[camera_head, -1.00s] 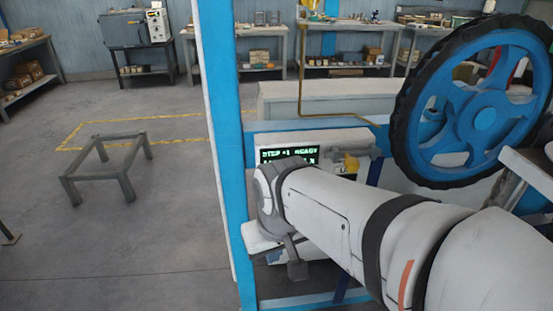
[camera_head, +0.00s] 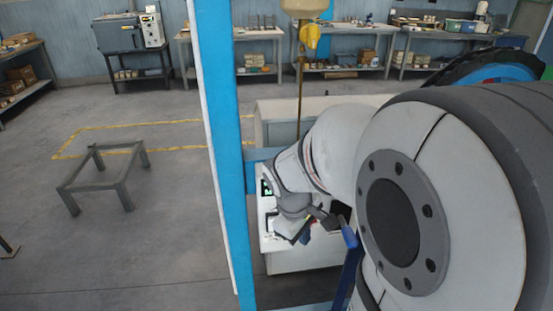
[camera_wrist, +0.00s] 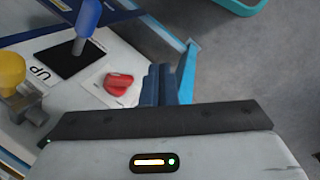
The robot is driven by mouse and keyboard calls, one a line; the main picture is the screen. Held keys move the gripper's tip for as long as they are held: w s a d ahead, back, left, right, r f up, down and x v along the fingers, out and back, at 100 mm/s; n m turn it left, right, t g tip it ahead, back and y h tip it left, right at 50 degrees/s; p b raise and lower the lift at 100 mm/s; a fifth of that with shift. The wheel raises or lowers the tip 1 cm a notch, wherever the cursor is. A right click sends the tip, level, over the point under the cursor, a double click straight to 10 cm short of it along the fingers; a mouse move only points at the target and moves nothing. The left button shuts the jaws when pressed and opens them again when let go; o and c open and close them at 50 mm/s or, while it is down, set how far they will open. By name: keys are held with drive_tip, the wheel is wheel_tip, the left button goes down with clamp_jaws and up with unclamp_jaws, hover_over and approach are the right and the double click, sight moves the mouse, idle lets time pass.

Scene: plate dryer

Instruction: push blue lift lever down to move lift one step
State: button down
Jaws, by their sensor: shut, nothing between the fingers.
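The blue lift lever (camera_wrist: 87,18) shows at the upper left of the wrist view. It rises on a metal stem from a black plate (camera_wrist: 66,58) on the white panel, beside an "UP" label (camera_wrist: 41,74). Its top is cut off by the picture edge. My gripper (camera_wrist: 167,72) has blue fingers, shut and empty, to the right of the lever and apart from it. In the head view my gripper (camera_head: 304,236) is small and partly hidden beside my arm, over the white panel box (camera_head: 290,262).
A red knob (camera_wrist: 118,84) on a white label lies between the lever and my fingers. A yellow knob (camera_wrist: 11,68) on a metal base is at the left. A blue frame post (camera_head: 222,150) stands left of my arm. A blue wheel (camera_head: 508,72) is mostly hidden behind my arm.

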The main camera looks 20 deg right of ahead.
drive_tip(key=w+d+f+n+g+h+p, duration=0.1)
drive_tip(key=w+d+n+g+p, duration=0.1)
drive_tip(key=d+n+p, duration=0.5)
drive_tip(key=w+d+n, duration=0.1)
drive_tip(key=d, duration=0.3)
drive_tip(key=shift+h, duration=0.4)
drive_tip(key=shift+f, duration=0.1)
